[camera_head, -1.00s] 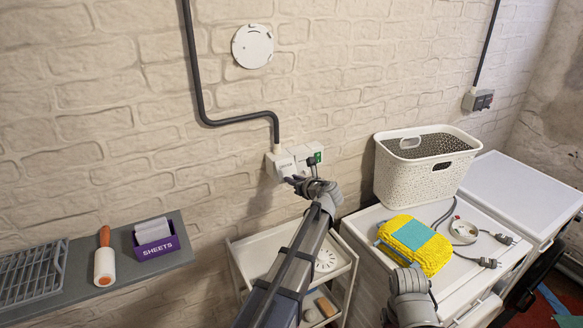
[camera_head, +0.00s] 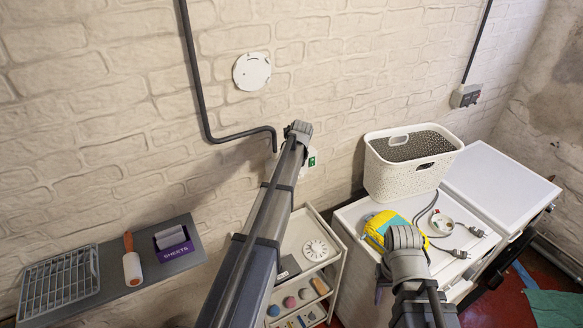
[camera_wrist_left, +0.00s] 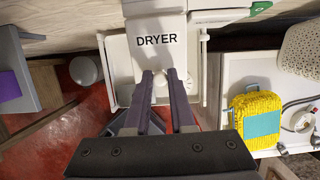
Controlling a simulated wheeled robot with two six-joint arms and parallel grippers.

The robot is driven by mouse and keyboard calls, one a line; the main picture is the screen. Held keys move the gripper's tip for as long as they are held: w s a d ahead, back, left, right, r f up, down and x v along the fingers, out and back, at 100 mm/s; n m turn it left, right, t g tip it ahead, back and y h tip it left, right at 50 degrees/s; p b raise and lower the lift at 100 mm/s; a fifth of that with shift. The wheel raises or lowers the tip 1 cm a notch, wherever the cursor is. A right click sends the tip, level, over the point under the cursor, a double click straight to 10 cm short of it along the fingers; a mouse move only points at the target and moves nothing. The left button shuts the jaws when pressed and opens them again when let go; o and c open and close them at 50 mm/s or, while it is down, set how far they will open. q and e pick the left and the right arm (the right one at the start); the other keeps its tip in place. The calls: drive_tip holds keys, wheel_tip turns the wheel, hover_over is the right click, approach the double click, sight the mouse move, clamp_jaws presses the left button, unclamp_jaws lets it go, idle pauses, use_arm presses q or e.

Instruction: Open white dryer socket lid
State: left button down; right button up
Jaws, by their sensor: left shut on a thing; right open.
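The white lid labelled DRYER (camera_wrist_left: 160,42) fills the top centre of the left wrist view, with its printed face toward the camera. My left gripper (camera_wrist_left: 163,76) is shut on its near edge, and the fingertips overlap the panel just below the lettering. In the head view the left gripper (camera_head: 299,130) is against the brick wall at the end of the grey pipe, and my arm hides the lid there. A second white cover (camera_wrist_left: 218,17) is beside it.
A white perforated basket (camera_head: 408,180) stands on the white machine top. Plugs with grey cables (camera_head: 463,254) lie near it. A white trolley (camera_head: 335,240) stands below the left arm. A grey shelf (camera_head: 130,290) with a purple SHEETS box (camera_head: 173,250) is at left.

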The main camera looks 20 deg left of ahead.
use_arm(q)
drive_tip(key=shift+w+a+r+g+h+p, duration=0.2)
drive_tip(key=shift+r+g+h+p, duration=0.15)
drive_tip(key=shift+r+h+p, duration=0.1)
drive_tip(key=shift+w+a+r+g+h+p, duration=0.2)
drive_tip(key=shift+r+g+h+p, duration=0.15)
drive_tip(key=shift+r+h+p, duration=0.1)
drive_tip(key=shift+a+r+g+h+p, duration=0.25)
drive_tip(key=shift+r+g+h+p, duration=0.15)
drive_tip(key=shift+g+h, duration=0.15)
drive_tip(key=shift+h, duration=0.25)
drive_tip(key=c, duration=0.8)
unclamp_jaws()
drive_tip(key=shift+o, duration=0.2)
